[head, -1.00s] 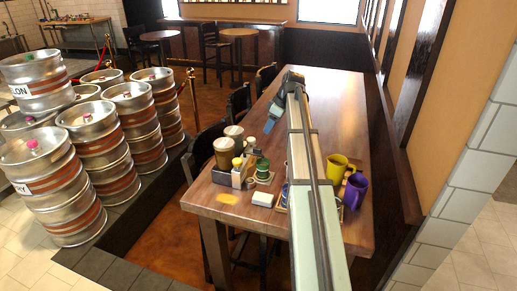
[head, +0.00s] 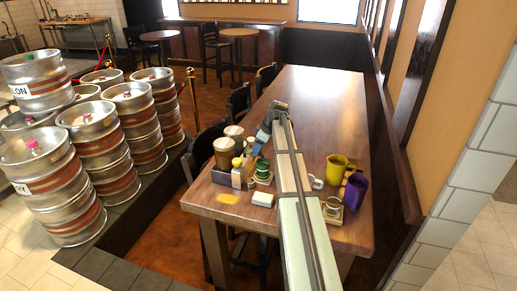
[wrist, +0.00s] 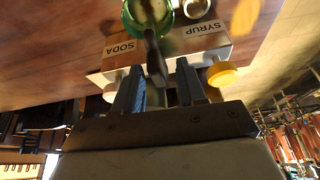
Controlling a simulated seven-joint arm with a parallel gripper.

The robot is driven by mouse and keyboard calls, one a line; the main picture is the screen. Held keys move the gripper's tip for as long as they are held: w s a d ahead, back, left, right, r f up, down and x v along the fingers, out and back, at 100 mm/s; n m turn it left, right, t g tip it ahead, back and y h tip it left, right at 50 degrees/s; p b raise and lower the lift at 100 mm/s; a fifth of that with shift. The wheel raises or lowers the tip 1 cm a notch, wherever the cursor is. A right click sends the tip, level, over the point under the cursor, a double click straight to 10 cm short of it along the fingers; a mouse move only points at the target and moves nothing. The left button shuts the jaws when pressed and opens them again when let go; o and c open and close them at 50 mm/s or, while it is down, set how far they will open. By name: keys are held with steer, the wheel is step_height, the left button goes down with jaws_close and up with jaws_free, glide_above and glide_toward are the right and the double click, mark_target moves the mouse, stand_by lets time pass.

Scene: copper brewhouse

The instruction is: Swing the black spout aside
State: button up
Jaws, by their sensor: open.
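The black spout (wrist: 155,65) shows in the wrist view as a dark bar running down from a green round part (wrist: 148,14) into the space between my fingers. A pale body with a SODA label (wrist: 120,46) and a SYRUP label (wrist: 207,28) is behind it. A yellow knob (wrist: 222,73) and a cream knob (wrist: 110,92) stick out beside my fingertips. My gripper (wrist: 158,88) is open, with one finger on each side of the spout's lower end; I cannot tell whether either touches. In the head view, my gripper (head: 264,133) is above the table's left side, and I cannot make out the spout.
A caddy (head: 222,178) with jars and bottles stands on the wooden table (head: 310,100). The table's far part is clear.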

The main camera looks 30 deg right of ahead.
steer(key=shift+f, duration=0.1)
steer(key=shift+c, duration=0.3)
jaws_close()
stand_by(0.4)
